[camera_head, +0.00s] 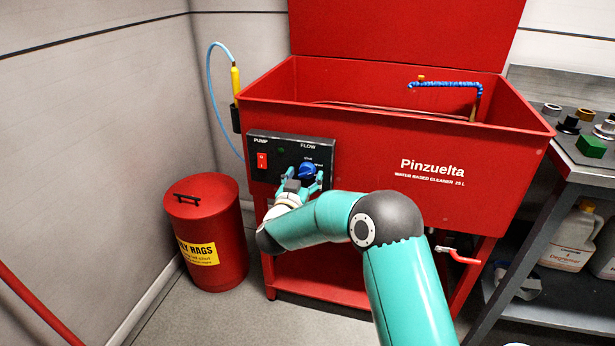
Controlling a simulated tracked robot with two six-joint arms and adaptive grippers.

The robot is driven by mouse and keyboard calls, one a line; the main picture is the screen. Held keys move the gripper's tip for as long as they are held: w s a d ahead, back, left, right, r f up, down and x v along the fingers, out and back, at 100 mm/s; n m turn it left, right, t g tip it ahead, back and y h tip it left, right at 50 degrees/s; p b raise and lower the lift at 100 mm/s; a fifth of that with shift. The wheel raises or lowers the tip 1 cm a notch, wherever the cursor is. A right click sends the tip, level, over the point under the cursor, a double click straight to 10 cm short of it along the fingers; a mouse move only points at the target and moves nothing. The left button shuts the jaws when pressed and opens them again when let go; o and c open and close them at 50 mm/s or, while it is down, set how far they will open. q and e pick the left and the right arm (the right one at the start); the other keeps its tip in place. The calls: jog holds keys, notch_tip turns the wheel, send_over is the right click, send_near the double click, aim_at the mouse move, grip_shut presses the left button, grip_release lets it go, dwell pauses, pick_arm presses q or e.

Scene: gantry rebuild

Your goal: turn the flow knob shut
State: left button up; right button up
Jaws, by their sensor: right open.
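The blue flow knob (307,170) sits on the dark control panel (262,146) at the front left of the red parts washer, under the word FLOW. My right gripper (305,180) is at the panel with its open fingers on either side of the knob. I cannot tell whether the fingers touch it. The lower part of the knob is partly hidden by the gripper. A red pump switch (262,160) is on the left of the same panel. My left gripper is not in view.
A red rag bin (212,240) stands at the left by the wall. A red-handled valve (458,256) sticks out below the washer (350,140). A steel bench (590,170) with small parts stands at the right. A blue hose (211,90) hangs beside the washer.

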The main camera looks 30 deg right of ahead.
jog(key=shift+w+d, duration=0.1)
jog(key=shift+c, duration=0.3)
jog(key=c, duration=1)
jog(key=shift+d, duration=0.2)
jog(key=shift+c, duration=0.4)
jog(key=shift+a, duration=0.1)
jog(key=shift+a+n+p, duration=0.1)
jog(key=shift+n+p, duration=0.3)
jog(key=shift+p, duration=0.15)
jog(key=n+p, duration=0.4)
jog(key=shift+a+r+n+p, duration=0.1)
jog(key=shift+n+p, duration=0.2)
jog(key=n+p, duration=0.3)
jog(key=n, duration=0.1)
jog(key=shift+a+n+p, duration=0.1)
jog(key=shift+n+p, duration=0.6)
jog(key=shift+n, duration=0.6)
jog(key=shift+f, duration=0.2)
